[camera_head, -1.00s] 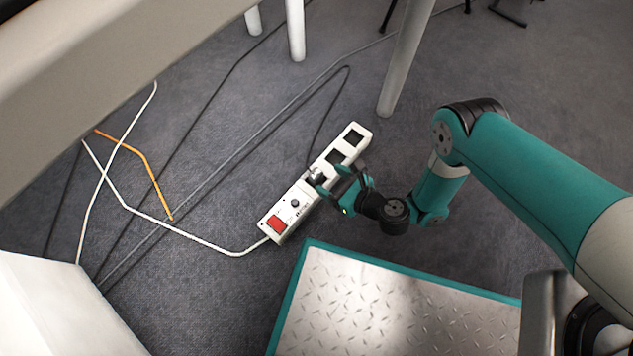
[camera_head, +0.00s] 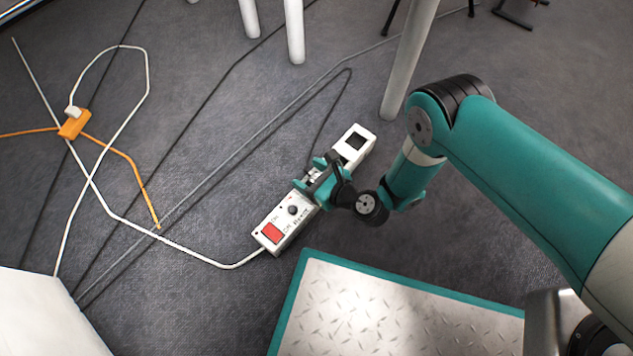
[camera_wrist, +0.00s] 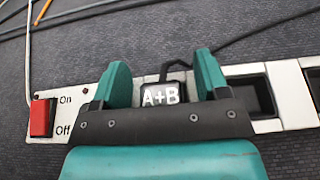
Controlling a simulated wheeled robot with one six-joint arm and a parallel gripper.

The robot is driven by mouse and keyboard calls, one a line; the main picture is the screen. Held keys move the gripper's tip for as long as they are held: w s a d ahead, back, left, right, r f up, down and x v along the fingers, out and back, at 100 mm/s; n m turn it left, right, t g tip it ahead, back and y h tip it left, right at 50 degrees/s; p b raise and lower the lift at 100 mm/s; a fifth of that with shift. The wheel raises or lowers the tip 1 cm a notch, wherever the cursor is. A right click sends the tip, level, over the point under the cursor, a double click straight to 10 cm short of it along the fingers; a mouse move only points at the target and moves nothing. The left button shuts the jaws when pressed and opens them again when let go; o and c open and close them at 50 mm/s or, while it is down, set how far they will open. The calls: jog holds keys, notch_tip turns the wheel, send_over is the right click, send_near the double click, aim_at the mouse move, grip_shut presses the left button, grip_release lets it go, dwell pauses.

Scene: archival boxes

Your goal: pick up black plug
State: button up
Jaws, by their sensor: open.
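The black plug (camera_wrist: 163,95), marked "A+B", sits in the white power strip (camera_wrist: 70,95) in the wrist view, with a dark cable leaving its far side. My gripper (camera_wrist: 162,82) is open, with one teal finger on each side of the plug. Gaps show beside the plug, and its near side is hidden by my gripper's palm. In the head view, my gripper (camera_head: 311,174) is over the middle of the power strip (camera_head: 287,220) and mostly hides the plug.
The strip has a red switch (camera_head: 271,232) at its near end and an empty socket (camera_head: 355,140) at its far end. White table legs (camera_head: 410,60) stand behind. A metal plate with a teal edge (camera_head: 390,305) lies in front. Cables and an orange connector (camera_head: 75,124) lie left.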

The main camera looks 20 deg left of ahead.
jog(key=c, duration=1)
jog(key=shift+r, duration=0.15)
